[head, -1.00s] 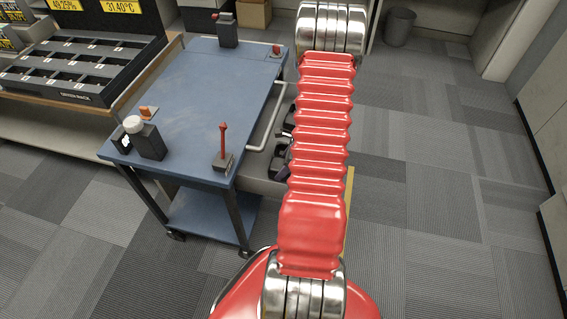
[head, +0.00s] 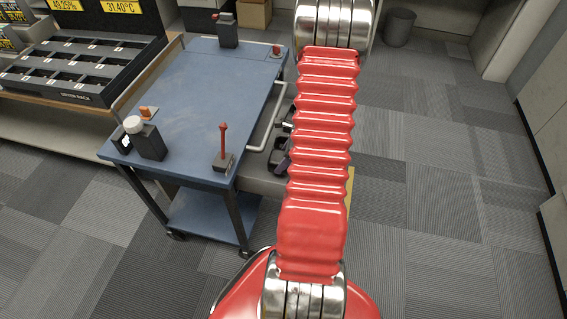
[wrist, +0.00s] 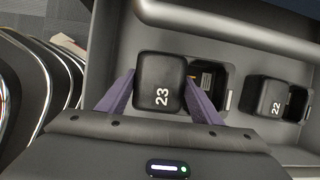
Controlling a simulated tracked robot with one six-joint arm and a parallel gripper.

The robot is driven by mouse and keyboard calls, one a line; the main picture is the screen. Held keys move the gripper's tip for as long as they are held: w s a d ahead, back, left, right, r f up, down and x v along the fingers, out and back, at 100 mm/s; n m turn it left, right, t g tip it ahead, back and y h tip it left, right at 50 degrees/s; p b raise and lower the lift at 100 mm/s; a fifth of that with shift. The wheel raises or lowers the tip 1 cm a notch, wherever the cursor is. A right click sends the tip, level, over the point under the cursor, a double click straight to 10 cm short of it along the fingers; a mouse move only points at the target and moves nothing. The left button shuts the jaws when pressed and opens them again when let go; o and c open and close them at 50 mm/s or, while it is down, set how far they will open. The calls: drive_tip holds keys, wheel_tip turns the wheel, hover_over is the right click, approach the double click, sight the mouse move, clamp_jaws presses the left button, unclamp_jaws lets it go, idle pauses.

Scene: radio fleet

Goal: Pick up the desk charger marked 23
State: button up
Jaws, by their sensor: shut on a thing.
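The desk charger marked 23 (wrist: 158,80) is a black block with white digits, seen from above in the wrist view. My gripper (wrist: 159,97) has its two purple fingers on either side of it and is shut on it. The charger is over or in a grey tray or drawer (wrist: 130,40); I cannot tell whether it is clear of the bottom. In the head view my red arm hides most of this area, and the charger cannot be made out.
Another black charger, marked 22 (wrist: 273,97), sits to the right in the same tray. A thick grey bar (wrist: 215,28) runs along the tray's far side. In the head view, a blue cart (head: 195,100) stands left of my arm with several small devices on top.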

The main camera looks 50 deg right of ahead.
wheel_tip(320, 180, up, 14)
drive_tip(key=shift+f, duration=0.15)
idle(0.7)
